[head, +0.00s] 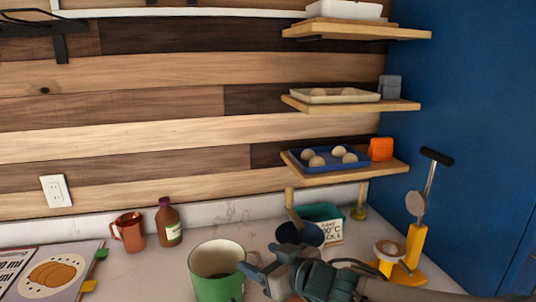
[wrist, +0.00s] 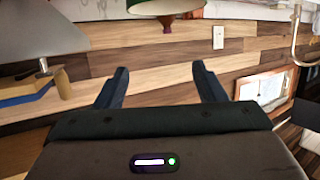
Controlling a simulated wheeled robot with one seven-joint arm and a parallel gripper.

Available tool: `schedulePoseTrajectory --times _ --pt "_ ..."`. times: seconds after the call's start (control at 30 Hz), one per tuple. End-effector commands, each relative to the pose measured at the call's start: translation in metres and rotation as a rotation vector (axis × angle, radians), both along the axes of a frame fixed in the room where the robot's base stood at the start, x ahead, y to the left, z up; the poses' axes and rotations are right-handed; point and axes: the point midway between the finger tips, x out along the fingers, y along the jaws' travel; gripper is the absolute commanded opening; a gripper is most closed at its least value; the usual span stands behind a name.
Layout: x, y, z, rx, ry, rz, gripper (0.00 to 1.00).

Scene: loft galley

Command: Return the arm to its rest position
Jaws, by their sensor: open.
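My gripper (head: 254,264) is low in the head view, right of centre, with my arm coming in from the lower right. Its dark fingers stand apart in the wrist view (wrist: 161,78), with nothing held between them. In the head view a large green mug (head: 207,287) stands on the counter just left of the gripper. One fingertip overlaps the mug's right edge; I cannot tell whether they touch. The lower part of my arm is out of frame.
Behind the gripper are a blue scoop (head: 312,233) and a teal labelled box (head: 328,212). A yellow stand (head: 414,245) is to the right. A red mug (head: 131,233), a bottle (head: 168,224) and a book (head: 45,275) are left. Shelves (head: 375,170) hang above. The counter between book and green mug is clear.

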Motion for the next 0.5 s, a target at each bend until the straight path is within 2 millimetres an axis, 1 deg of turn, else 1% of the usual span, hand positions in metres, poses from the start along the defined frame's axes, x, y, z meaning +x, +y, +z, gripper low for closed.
schedulePoseTrajectory --times 0.17,0.27,0.37,0.47,0.5 --pt "0.001 -0.002 0.0 -0.004 0.0 -0.01 0.64" --pt "0.006 -0.013 -0.001 -0.024 0.002 -0.063 0.64" --pt "0.015 -0.036 -0.003 -0.065 0.016 -0.171 0.64" --pt "0.02 -0.067 -0.009 -0.122 0.055 -0.307 0.64" --pt "0.02 -0.08 -0.012 -0.146 0.078 -0.362 0.64"
